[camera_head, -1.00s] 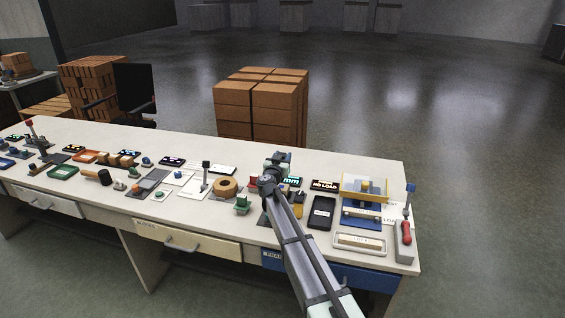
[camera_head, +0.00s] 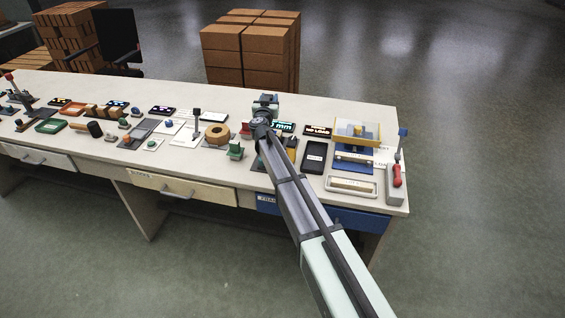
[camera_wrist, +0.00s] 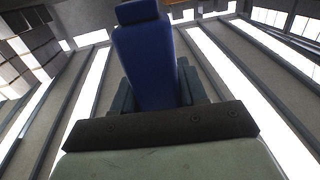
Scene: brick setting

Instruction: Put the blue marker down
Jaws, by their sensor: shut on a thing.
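The blue marker (camera_wrist: 150,62) stands large in the middle of the wrist view, a dark blue body with a narrower block at its far end. My gripper (camera_wrist: 157,88) has a finger on each side of it and is shut on it. The ceiling shows behind the marker, so the wrist camera looks upward. In the head view my gripper (camera_head: 265,104) is over the back part of the bench (camera_head: 190,96), right of the tan ring. The marker cannot be made out there, and its height above the bench is unclear.
The bench's back strip is mostly clear.

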